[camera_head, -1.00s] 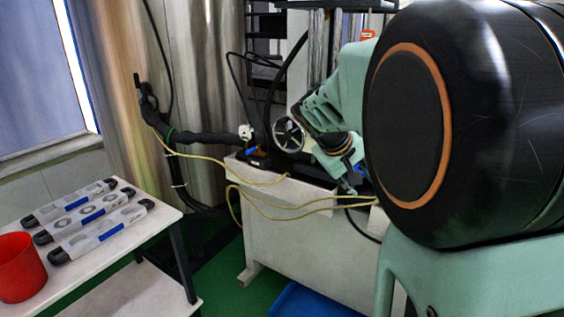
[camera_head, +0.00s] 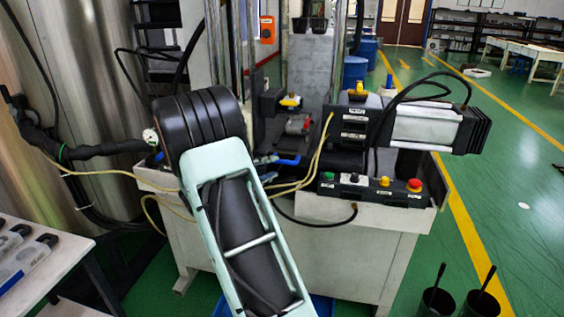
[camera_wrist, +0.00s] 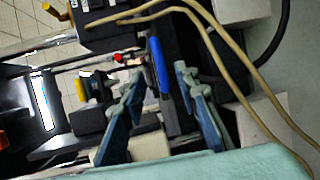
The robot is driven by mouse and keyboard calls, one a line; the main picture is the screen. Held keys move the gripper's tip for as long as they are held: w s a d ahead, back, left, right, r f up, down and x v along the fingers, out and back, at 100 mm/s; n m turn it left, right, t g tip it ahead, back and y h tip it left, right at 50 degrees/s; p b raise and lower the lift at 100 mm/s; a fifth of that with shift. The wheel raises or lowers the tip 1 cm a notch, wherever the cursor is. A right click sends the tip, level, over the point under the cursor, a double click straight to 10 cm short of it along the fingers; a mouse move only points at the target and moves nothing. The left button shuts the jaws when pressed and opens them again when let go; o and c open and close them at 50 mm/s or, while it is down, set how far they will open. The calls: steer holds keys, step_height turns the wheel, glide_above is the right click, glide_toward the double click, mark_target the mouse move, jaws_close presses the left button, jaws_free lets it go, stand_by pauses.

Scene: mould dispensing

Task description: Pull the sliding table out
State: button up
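The sliding table (camera_head: 272,143) is a dark part low in the machine, with a blue handle (camera_head: 288,160) at its front. In the wrist view the blue handle (camera_wrist: 157,65) stands out as a narrow upright bar. My gripper (camera_wrist: 160,78) is open, with one blue-grey finger left of the handle and one right of it in that view. Contact between fingers and handle cannot be made out. In the head view my arm hides most of the gripper.
A control box with coloured buttons (camera_head: 370,187) and a black-and-silver actuator (camera_head: 423,122) stand right of the handle. Yellow hoses (camera_head: 318,155) run close by the handle. A white side table (camera_head: 45,258) is at the left.

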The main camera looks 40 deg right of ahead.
mark_target(283, 163)
steer(key=x, duration=0.7)
steer(key=shift+w+d+f, duration=0.1)
steer(key=shift+d, duration=0.2)
steer(key=shift+c, duration=0.6)
jaws_close()
